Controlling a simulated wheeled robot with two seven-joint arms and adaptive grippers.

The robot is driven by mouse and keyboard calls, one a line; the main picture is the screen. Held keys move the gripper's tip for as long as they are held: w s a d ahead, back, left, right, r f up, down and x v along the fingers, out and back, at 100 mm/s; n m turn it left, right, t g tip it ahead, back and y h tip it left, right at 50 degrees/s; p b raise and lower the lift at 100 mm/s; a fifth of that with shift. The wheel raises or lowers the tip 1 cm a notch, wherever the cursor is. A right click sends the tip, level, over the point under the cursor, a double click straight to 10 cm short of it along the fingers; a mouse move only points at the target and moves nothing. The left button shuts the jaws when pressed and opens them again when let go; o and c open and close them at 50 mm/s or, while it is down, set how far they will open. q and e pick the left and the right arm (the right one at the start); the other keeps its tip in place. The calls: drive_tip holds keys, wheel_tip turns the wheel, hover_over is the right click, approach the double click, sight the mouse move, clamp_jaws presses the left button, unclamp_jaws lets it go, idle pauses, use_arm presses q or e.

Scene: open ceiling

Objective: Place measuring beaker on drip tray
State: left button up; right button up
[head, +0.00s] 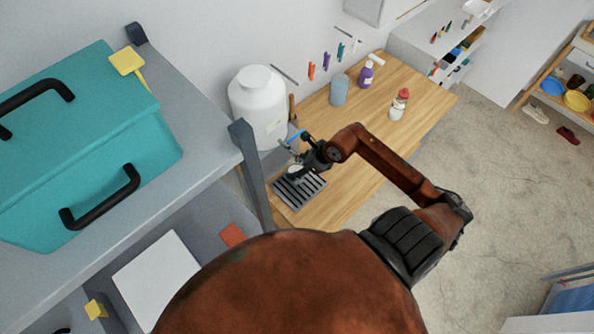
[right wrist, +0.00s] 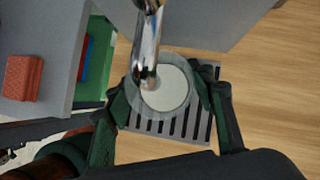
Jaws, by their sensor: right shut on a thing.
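The measuring beaker is a clear round cup in the right wrist view (right wrist: 178,98), seen from above with a pale white inside. My right gripper (right wrist: 162,93) is shut on it, one finger on each side. The grey slotted drip tray (right wrist: 160,127) shows below and around the beaker. In the head view, the beaker (head: 294,171) is small and partly hidden by my right gripper (head: 304,162), at the back edge of the drip tray (head: 299,190). I cannot tell whether the beaker touches the tray. My left gripper is not in view.
A shiny metal spout (right wrist: 147,50) hangs over the beaker. A large white container (head: 258,98) stands behind the tray. A grey shelf post (head: 252,170) stands close on the left. Bottles (head: 339,90) stand farther back; the wooden counter (head: 350,195) is clear right of the tray.

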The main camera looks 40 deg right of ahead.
drive_tip(key=shift+f, duration=0.4)
wheel_tip(320, 180, down, 3)
drive_tip(key=shift+r+p, duration=0.2)
drive_tip(key=shift+p, duration=0.2)
drive_tip(key=o, duration=1.3)
